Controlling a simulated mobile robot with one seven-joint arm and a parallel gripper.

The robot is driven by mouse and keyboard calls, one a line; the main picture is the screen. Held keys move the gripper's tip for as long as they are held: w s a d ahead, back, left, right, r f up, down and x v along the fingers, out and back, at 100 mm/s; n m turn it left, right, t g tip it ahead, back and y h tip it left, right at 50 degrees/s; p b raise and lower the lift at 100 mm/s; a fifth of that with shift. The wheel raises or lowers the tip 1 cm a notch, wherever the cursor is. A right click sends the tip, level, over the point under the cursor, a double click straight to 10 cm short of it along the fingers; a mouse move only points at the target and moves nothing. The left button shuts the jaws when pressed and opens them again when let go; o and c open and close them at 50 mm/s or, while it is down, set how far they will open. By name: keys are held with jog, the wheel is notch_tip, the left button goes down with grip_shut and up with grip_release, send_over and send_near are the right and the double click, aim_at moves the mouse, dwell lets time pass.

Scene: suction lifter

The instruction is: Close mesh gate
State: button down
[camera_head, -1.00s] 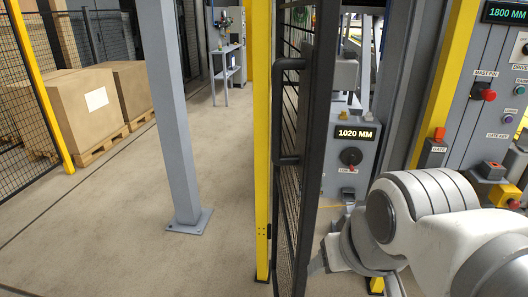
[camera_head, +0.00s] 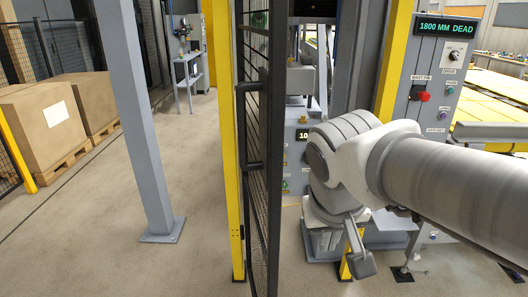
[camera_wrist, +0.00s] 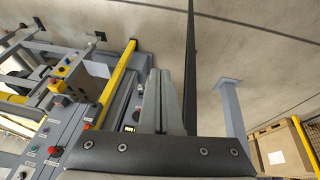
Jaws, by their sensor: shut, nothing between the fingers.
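The mesh gate (camera_head: 262,190) has a black frame and is seen nearly edge-on, reaching towards me beside a tall yellow post (camera_head: 228,150). Its black bar handle (camera_head: 249,125) is on the left face. In the head view my arm comes in from the right and bends down on the gate's right side. My gripper (camera_wrist: 167,95) is shut and empty in the wrist view. The gate's dark edge (camera_wrist: 191,60) shows just right of the fingers there; I cannot tell whether they touch. The fingertips are not clear in the head view.
A control panel (camera_head: 432,95) with a red knob and a "1800 MM DEAD" display stands at right. A grey column (camera_head: 140,130) stands left of the gate. Cartons on pallets (camera_head: 45,120) are farther left. Floor between column and gate is clear.

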jog(key=h+p, duration=0.2)
jog(key=p, duration=0.4)
send_near(274, 185)
notch_tip(274, 185, down, 4)
jog(key=s+d, duration=0.2)
jog(key=s, duration=0.1)
jog(key=w+a+t+h+p, duration=0.1)
jog(key=w+a+p, duration=0.35)
jog(key=a, duration=0.55)
jog(key=w+d+f+p, duration=0.1)
jog(key=w+d+f, duration=0.4)
jog(key=d+f, duration=0.2)
jog(key=shift+w+d+f+n, duration=0.3)
jog(key=shift+d, duration=0.1)
jog(key=shift+d, duration=0.15)
